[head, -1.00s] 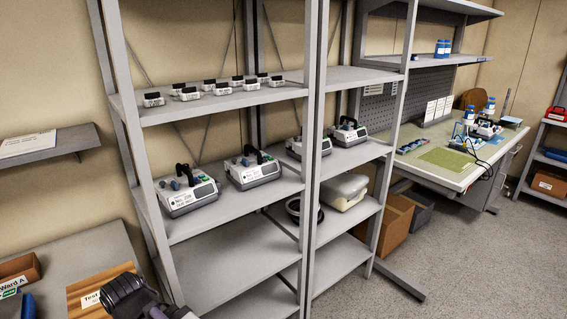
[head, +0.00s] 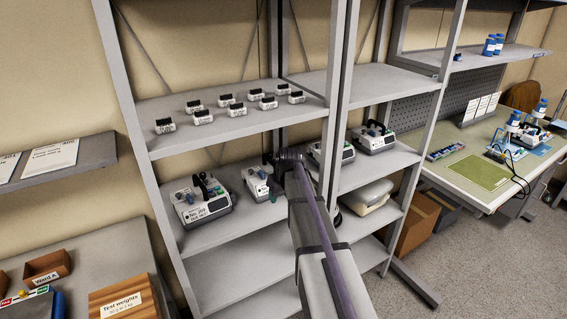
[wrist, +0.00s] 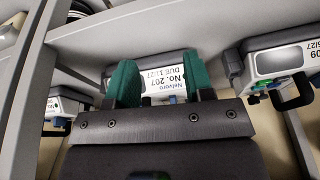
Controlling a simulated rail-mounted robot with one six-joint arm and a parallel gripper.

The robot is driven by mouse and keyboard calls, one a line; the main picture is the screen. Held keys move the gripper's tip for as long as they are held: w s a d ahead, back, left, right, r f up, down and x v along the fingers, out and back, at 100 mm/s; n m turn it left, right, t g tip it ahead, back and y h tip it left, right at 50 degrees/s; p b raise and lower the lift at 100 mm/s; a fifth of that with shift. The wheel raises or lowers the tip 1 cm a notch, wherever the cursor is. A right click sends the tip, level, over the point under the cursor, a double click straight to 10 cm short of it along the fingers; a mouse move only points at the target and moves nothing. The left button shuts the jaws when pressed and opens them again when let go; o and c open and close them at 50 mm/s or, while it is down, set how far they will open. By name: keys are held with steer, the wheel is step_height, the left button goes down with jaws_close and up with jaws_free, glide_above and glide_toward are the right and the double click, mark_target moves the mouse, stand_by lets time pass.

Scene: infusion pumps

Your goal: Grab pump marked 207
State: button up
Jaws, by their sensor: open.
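The pump marked No. 207 (head: 257,183) sits on the middle shelf, light-bodied with a dark handle, and my arm partly covers it in the head view. In the wrist view its white label reading "Nelvoro No. 207" (wrist: 163,82) shows between the fingers. My gripper (wrist: 160,85) is open, with a green finger on either side of the label in that view. Whether the fingers touch the pump I cannot tell. The pump marked 209 (head: 203,205) stands to its left on the same shelf; in the wrist view it is at right (wrist: 285,62).
Several small devices (head: 235,105) sit on the shelf above. Bare shelf (head: 225,225) lies in front of the pumps. A workbench (head: 445,190) is at right, and a wooden box (head: 127,300) at lower left.

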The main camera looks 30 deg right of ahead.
mark_target(271, 160)
steer(key=shift+n+t, duration=0.3)
steer(key=shift+t, duration=0.3)
steer(key=w+d+r, duration=0.1)
steer(key=w, duration=0.3)
steer(key=w+d+r, duration=0.1)
steer(key=w+d, duration=0.1)
steer(key=w, duration=0.2)
steer(key=w+d+r, duration=0.1)
steer(key=w+d, duration=0.1)
steer(key=w, duration=0.6)
steer(key=shift+w, duration=0.3)
steer(key=shift+b+x, duration=0.45)
steer(key=shift+x, duration=0.35)
steer(key=shift+r, duration=0.2)
steer(key=shift+c, duration=0.2)
jaws_close()
